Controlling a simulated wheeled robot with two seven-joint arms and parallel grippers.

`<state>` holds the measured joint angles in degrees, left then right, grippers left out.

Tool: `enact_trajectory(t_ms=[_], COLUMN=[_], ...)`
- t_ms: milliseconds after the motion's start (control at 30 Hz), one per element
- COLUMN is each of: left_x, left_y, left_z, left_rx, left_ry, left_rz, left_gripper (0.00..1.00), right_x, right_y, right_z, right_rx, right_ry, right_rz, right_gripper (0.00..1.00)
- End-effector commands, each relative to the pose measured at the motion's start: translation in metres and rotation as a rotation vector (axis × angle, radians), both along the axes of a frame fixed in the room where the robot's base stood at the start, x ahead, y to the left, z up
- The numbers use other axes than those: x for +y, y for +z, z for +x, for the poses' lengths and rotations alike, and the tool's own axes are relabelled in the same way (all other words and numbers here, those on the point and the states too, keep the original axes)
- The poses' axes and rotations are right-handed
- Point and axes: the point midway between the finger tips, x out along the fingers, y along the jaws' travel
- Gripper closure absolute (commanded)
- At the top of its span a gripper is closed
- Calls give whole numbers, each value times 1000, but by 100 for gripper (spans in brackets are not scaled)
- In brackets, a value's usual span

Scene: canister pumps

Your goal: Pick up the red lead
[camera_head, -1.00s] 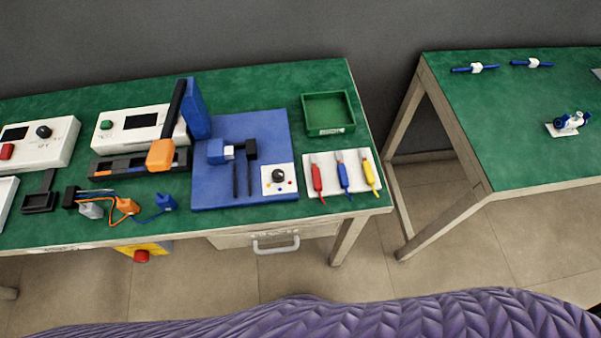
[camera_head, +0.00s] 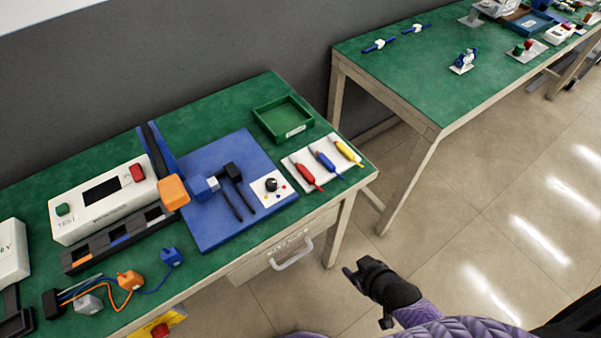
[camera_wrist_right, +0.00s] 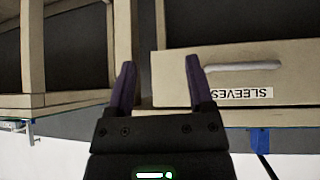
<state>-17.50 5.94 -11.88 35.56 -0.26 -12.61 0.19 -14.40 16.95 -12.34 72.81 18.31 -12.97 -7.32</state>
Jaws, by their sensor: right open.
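The red lead (camera_head: 305,174) lies on a white plate (camera_head: 291,181) near the right front corner of the green-topped table. The blue lead (camera_head: 328,163) and the yellow lead (camera_head: 346,151) lie beside it on the same plate. My right gripper (camera_head: 362,290) is in front of the table, below its top and right of the drawer. In the right wrist view its two fingers (camera_wrist_right: 159,82) are apart with nothing between them, facing the drawer front (camera_wrist_right: 240,80) labelled SLEEVES. My left gripper is out of view.
A blue board (camera_head: 225,220) with a small blue-and-black fixture is left of the leads. A green tray (camera_head: 283,115) stands behind them. The drawer handle (camera_head: 291,256) sticks out below the table edge. A second green table (camera_head: 400,80) stands to the right, past a floor gap.

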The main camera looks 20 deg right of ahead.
Motion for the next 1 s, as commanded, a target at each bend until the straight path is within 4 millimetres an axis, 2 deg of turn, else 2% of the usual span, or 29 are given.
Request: enact_trajectory(t_ms=[33,100,200,300,400,667,833,1000], left_x=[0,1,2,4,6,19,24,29], left_y=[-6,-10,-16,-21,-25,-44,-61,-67], left_z=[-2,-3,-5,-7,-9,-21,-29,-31], left_rx=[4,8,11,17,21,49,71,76], left_ry=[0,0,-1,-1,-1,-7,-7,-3], left_rz=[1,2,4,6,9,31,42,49], left_gripper=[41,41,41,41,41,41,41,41], right_x=[2,8,19,31,39,53,58,64], right_y=[14,41,82,121,141,127,119,115], right_z=[20,45,74,93,103,144,178,193], right_rx=[-67,-160,-290,-397,-456,-462,-462,-461], right_ry=[14,36,79,123,149,151,152,152], right_rz=[16,47,94,138,164,169,170,169], right_gripper=[32,32,32,32,32,32,32,32])
